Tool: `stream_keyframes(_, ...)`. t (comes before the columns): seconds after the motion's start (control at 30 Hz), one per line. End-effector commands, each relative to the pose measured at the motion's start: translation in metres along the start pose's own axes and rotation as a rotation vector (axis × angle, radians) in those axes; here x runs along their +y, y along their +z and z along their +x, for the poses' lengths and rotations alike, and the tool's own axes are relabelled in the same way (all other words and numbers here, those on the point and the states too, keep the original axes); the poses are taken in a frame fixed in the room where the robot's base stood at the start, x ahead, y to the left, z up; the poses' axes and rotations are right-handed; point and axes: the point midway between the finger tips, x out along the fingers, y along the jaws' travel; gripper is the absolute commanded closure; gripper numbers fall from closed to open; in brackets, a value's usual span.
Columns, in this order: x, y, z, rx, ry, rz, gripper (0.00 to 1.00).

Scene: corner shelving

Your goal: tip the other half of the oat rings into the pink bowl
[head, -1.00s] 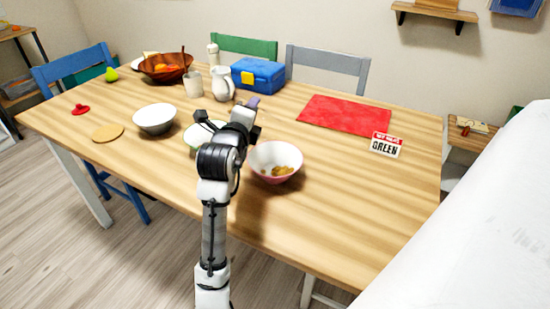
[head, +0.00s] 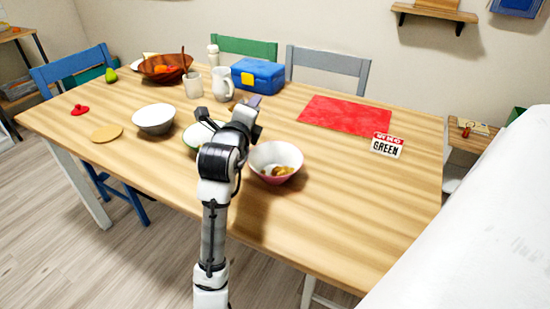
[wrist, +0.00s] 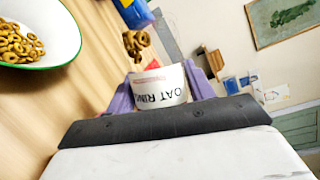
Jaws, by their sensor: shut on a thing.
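The pink bowl (head: 275,177) stands on the table just right of my arm in the head view, with some oat rings (head: 278,171) inside. My gripper (wrist: 160,92) is shut on a white cup (wrist: 165,92) lettered as oat rings, which shows between its purple fingers in the wrist view. The cup looks tipped well over. A clump of oat rings (wrist: 136,43) shows just beyond its mouth; I cannot tell what it rests on. In the head view my arm hides the cup; a purple finger (head: 254,100) shows.
A green-rimmed bowl (wrist: 70,58) holds many oat rings and stands left of my arm. Farther left is a white bowl (head: 153,129). Behind are a pitcher (head: 222,90), a blue box (head: 258,86) and a red mat (head: 345,115). The table's right front is clear.

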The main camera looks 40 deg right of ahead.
Motion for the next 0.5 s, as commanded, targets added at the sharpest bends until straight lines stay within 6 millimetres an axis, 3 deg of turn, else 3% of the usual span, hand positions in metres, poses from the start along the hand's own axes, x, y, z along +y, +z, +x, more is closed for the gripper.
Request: stream_keyframes(0.5,-0.0033,-0.0002,-0.0013,-0.008,-0.015,0.029,0.82)
